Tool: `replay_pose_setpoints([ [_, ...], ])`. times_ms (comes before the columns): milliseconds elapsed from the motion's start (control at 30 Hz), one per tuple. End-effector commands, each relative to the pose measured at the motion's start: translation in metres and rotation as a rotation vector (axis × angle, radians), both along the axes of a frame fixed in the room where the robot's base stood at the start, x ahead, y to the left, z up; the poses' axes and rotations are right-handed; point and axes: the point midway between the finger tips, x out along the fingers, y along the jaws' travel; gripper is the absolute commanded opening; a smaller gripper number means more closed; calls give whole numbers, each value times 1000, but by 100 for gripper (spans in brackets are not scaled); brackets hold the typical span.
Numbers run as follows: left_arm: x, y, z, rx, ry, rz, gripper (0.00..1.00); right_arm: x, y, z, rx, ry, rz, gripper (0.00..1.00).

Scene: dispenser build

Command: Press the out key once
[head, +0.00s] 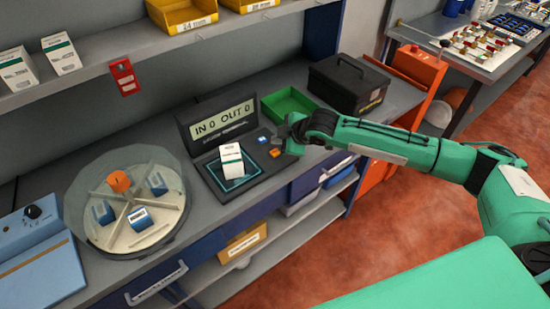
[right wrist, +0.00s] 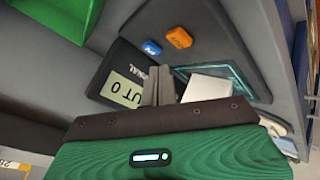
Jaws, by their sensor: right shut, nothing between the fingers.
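The dispenser terminal (head: 222,122) has an upright display reading "IN 0 OUT 0". On its base are a blue key (head: 263,140) and an orange key (head: 276,153); I cannot read which is the out key. The right wrist view also shows the blue key (right wrist: 151,47) with a small white mark, and the orange key (right wrist: 179,37). My right gripper (head: 281,138) is beside the keys at the base's right side. Its fingers (right wrist: 158,86) are together and empty, apart from both keys in the wrist picture. My left gripper is not in view.
A white box (head: 231,159) stands on the teal-outlined pad left of the keys. A round clear-covered carousel (head: 125,205) is further left. A green tray (head: 288,103) and a black case (head: 347,84) are behind my gripper. A shelf (head: 130,55) overhangs the back.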

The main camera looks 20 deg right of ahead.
Motion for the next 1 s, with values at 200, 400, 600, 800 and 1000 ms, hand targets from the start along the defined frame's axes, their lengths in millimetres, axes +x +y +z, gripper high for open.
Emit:
replay_pose_setpoints([
  [200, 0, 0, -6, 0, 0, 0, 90, 0, 0, -19, 0, 1, 1, 0],
  [400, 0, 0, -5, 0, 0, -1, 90, 0, 0, -19, 0, 1, 1, 0],
  [600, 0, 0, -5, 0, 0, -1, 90, 0, 0, -19, 0, 1, 1, 0],
  [800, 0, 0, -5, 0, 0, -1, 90, 0, 0, -19, 0, 1, 1, 0],
  [1000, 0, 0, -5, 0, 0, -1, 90, 0, 0, -20, -1, 1, 0, 0],
])
